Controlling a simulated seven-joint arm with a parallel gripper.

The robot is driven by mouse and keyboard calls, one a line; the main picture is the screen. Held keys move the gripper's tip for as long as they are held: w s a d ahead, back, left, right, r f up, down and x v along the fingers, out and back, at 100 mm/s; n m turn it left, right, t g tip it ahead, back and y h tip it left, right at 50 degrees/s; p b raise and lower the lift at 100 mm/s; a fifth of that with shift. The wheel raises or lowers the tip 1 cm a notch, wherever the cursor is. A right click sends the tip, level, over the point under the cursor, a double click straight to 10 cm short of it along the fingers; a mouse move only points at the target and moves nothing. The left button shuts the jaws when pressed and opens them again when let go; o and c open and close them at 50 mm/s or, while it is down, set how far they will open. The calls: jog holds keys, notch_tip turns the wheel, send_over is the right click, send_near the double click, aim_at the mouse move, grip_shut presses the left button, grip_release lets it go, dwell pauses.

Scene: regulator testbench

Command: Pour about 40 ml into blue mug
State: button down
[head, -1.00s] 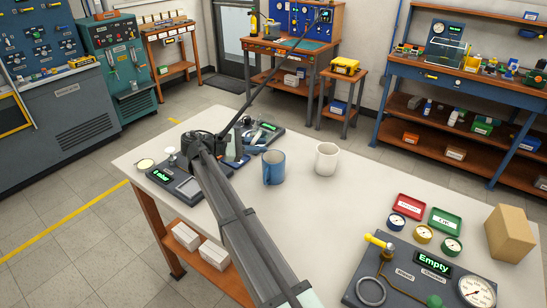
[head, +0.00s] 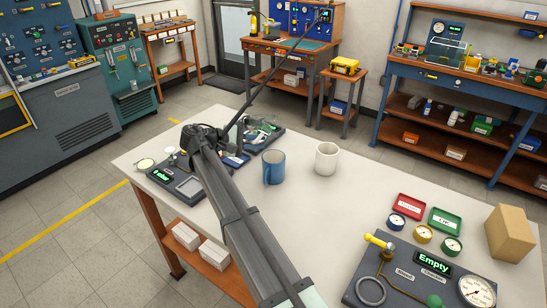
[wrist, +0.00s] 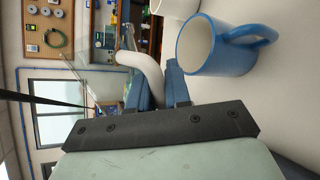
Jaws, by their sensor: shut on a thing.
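The blue mug (head: 274,170) stands upright on the pale bench, just right of my arm in the head view. In the wrist view the blue mug (wrist: 232,48) is close by at upper right, its handle to the right; its visible inner wall is pale and I cannot see its bottom. My gripper (wrist: 155,88) has its blue fingers shut on a white curved handle (wrist: 147,66). A clear vessel (wrist: 104,88) seems to belong to this handle. Its contents and tilt are unclear. In the head view my arm largely hides the gripper.
A white mug (head: 326,160) stands right of the blue mug. A device with a green display (head: 163,177) lies left of my arm. A gauge panel (head: 410,282), small red (head: 409,204) and green trays, and a cardboard box (head: 509,233) occupy the right. The bench middle is clear.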

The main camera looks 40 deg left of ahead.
jog(key=shift+w+a+f+m+y, duration=0.15)
jog(key=shift+f+m+y, duration=0.25)
jog(key=shift+m, duration=0.2)
jog(key=shift+a+r+m, duration=0.15)
jog(key=shift+m, duration=0.15)
jog(key=shift+a, duration=0.35)
dwell(0.5)
jog(key=shift+s+a, duration=0.35)
jog(key=shift+a, duration=0.05)
jog(key=shift+a+r+t+p, duration=0.15)
jog(key=shift+a+t+p, duration=0.2)
jog(key=shift+a, duration=0.3)
jog(key=shift+y, duration=0.3)
jog(key=shift+a+m, duration=0.15)
jog(key=shift+m, duration=0.15)
dwell(0.4)
